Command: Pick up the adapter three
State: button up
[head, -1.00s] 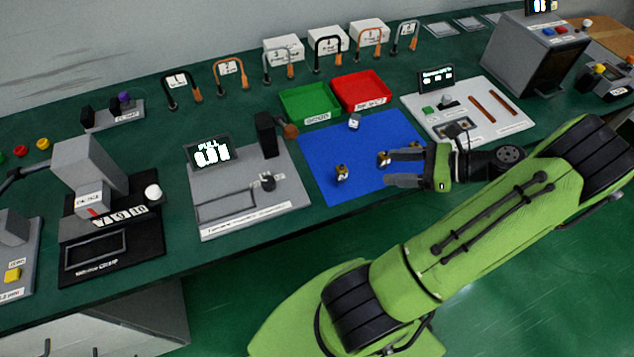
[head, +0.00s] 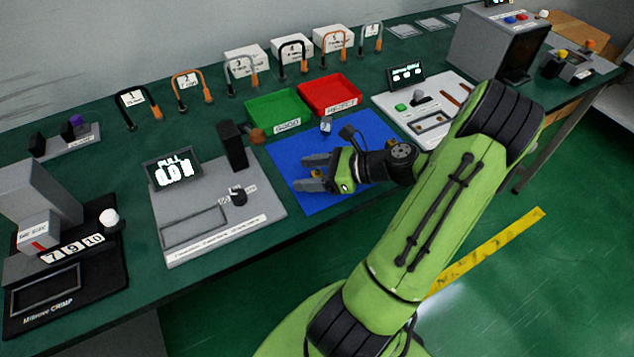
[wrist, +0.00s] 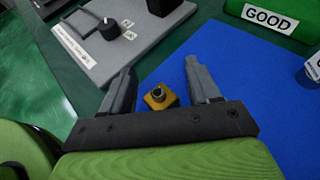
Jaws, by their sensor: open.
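A yellow adapter (wrist: 160,97) with a round metal connector on top shows between my fingers in the wrist view, with space on both sides. No number is readable on it, so I cannot tell if it is adapter three. My gripper (wrist: 161,68) is open and empty; in the head view my gripper (head: 305,178) is low over the blue mat (head: 372,127), fingers pointing left. A whitish adapter (head: 326,125) stands farther back on the mat, its marking unreadable; it also shows at the right edge of the wrist view (wrist: 314,68). My gripper and arm hide part of the mat.
A grey fixture with a PULL display (head: 172,168) stands left of the mat. A green GOOD tray (head: 277,108) and a red tray (head: 330,95) lie behind it. A light panel with a screen (head: 405,75) is to the right. Bare blue mat lies right of my fingers.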

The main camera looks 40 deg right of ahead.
aim_at(311, 172)
jog(key=shift+r, duration=0.1)
jog(key=c, duration=1)
notch_tip(311, 172, up, 10)
jog(key=p, duration=0.5)
